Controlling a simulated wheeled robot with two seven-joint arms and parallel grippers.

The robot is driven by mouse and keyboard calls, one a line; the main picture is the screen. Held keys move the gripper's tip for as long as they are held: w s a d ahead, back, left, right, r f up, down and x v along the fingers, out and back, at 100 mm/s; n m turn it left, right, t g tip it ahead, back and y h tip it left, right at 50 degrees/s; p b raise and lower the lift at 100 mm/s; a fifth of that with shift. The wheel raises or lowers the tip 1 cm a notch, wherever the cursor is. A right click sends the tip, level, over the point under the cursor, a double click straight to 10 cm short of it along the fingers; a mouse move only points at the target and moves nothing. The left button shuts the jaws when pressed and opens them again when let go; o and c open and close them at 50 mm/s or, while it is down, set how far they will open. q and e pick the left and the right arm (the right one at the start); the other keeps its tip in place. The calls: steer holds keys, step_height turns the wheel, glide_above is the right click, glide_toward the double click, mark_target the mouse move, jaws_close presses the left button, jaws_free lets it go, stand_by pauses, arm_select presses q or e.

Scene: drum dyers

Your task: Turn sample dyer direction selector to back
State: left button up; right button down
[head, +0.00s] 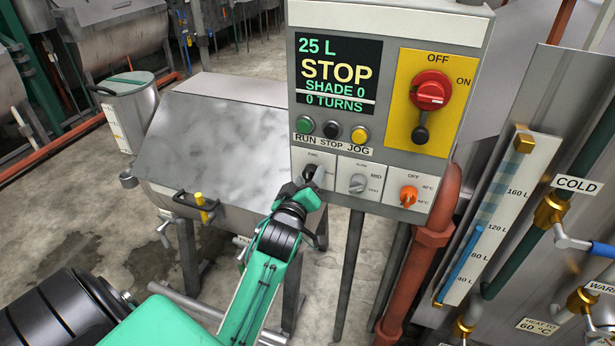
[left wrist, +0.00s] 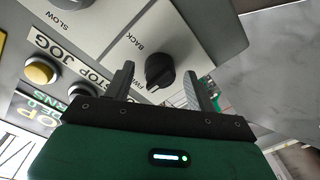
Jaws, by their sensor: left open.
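The sample dyer direction selector is a black knob (left wrist: 158,72) on a pale plate, with BACK and FWD labels beside it in the left wrist view. In the head view the knob (head: 310,171) is partly covered by my left gripper (head: 312,182). That gripper is open, with one finger on each side of the knob. I cannot tell whether either finger touches it. My right gripper is in neither view.
The control panel's screen (head: 337,72) reads STOP. Right of the direction selector are a grey speed selector (head: 357,184) and an orange temperature selector (head: 408,196). Above sit the push buttons, including the yellow JOG button (head: 359,135), and a red rotary switch (head: 431,92). A steel dyer (head: 215,150) stands left.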

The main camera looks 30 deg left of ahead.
arm_select(q)
steer(key=c, duration=1)
steer(key=shift+w, duration=0.1)
steer(key=shift+m, duration=0.4)
steer(key=m+p, duration=0.1)
steer(key=m, duration=0.2)
steer(key=m+p, duration=0.2)
steer(key=m, duration=0.2)
steer(key=shift+m, duration=0.3)
steer(key=m+p, duration=0.1)
steer(key=m, duration=0.3)
steer(key=shift+m+t, duration=0.4)
steer(key=m+p, duration=0.1)
steer(key=m, duration=0.4)
steer(key=shift+h, duration=0.4)
steer(key=shift+m, duration=0.3)
